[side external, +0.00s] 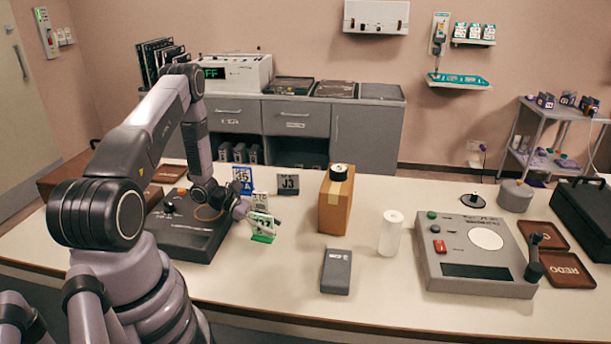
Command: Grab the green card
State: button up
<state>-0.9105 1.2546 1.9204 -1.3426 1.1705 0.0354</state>
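The green card (264,228) stands on the white table, left of the middle, with a white upper part and a green lower edge. My gripper (250,212) is low over the table, at the card's upper left. In this view its fingertips overlap or touch the card's top. The fingers are small and partly merged with the pale cards, so I cannot tell whether they are open or shut on it. A white card (260,200) stands just behind, a blue card (242,180) marked 35 further back, and a grey card (288,184) marked J3 to the right.
A black console (190,240) lies under my arm. The table's front middle (270,285) is clear.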

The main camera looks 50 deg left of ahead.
grip_shut()
dwell(0.3)
